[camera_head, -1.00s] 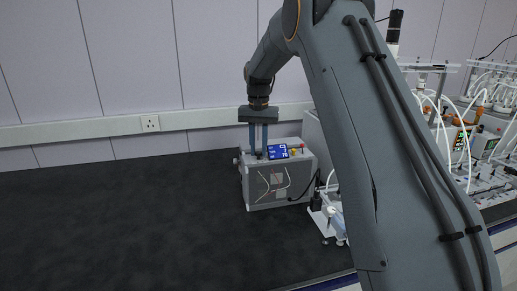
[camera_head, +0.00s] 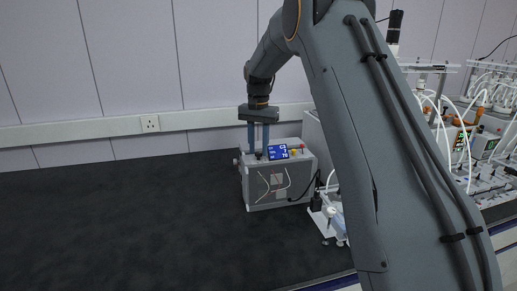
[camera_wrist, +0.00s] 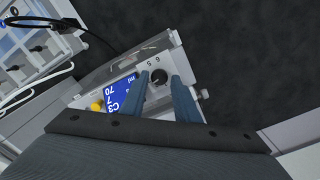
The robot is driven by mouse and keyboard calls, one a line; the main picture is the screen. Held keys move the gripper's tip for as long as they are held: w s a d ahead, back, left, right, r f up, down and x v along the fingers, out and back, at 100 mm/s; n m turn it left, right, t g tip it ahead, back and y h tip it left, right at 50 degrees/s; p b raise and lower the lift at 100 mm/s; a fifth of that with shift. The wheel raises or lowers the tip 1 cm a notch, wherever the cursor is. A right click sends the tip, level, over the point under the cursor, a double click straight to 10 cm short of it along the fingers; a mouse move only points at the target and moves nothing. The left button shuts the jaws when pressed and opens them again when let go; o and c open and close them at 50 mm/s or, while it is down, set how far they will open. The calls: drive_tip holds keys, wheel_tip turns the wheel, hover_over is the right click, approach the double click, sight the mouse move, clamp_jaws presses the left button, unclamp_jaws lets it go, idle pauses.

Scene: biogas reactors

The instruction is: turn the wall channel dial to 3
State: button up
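The channel dial (camera_wrist: 159,76) is a round black knob on the top of a grey box-shaped unit (camera_head: 280,185) on the dark bench. Printed numbers 5 and 6 show beside the knob in the wrist view. My gripper (camera_head: 259,156) points straight down over the unit's left part. In the wrist view its two blue-grey fingers (camera_wrist: 160,79) are on either side of the knob, appearing to touch it. The blue display (camera_wrist: 122,95) next to the dial shows C3, with 7 and 70 below. The knob's pointer direction is not clear.
A yellow button (camera_wrist: 97,106) sits beside the display. A pale tube runs across the unit's front. White lab apparatus (camera_head: 334,216) and tubing stand to the right. A wall socket (camera_head: 150,123) is behind. The bench at left is clear.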

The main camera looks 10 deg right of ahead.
sight(259, 153)
drive_tip(key=shift+f, duration=0.1)
wheel_tip(259, 153, up, 8)
drive_tip(key=b, duration=0.2)
idle(0.5)
drive_tip(key=shift+s+f, duration=0.1)
drive_tip(key=s+f+n, duration=0.2)
drive_tip(key=s+f, duration=0.4)
drive_tip(key=s, duration=0.6)
drive_tip(key=s+a+f+n+t, duration=0.1)
drive_tip(key=s+f, duration=0.5)
drive_tip(key=s, duration=0.6)
drive_tip(key=s+f+n, duration=0.4)
drive_tip(key=s+f, duration=0.2)
drive_tip(key=s, duration=0.6)
drive_tip(key=shift+a+f, duration=0.15)
drive_tip(key=shift+a, duration=0.05)
